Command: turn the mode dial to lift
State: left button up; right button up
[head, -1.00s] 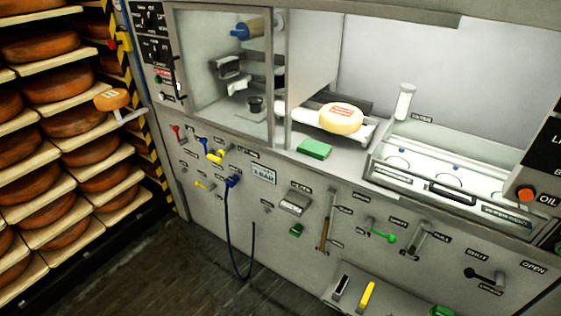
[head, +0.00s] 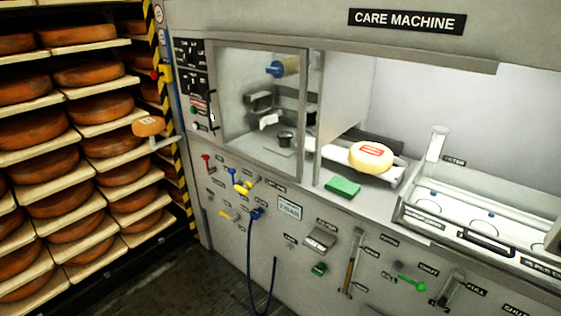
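The upper left corner of the care machine carries a small dark control panel (head: 192,68) with black dials and small labels. The mode dial is probably among them, but the labels are too small to read, so I cannot tell its setting. Below the dials are a green button (head: 194,110) and a pale knob (head: 196,127). Neither of my grippers shows in the head view.
A rack of cheese wheels (head: 41,136) fills the left side. A cheese wheel with a red label (head: 371,157) sits in the machine's open bay. A green block (head: 343,187) lies on the ledge. A blue hose (head: 249,262) hangs in front.

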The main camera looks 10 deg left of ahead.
aim_at(187, 57)
jog(key=i+j+z, duration=0.25)
jog(key=i+j, duration=0.7)
jog(key=i, duration=0.05)
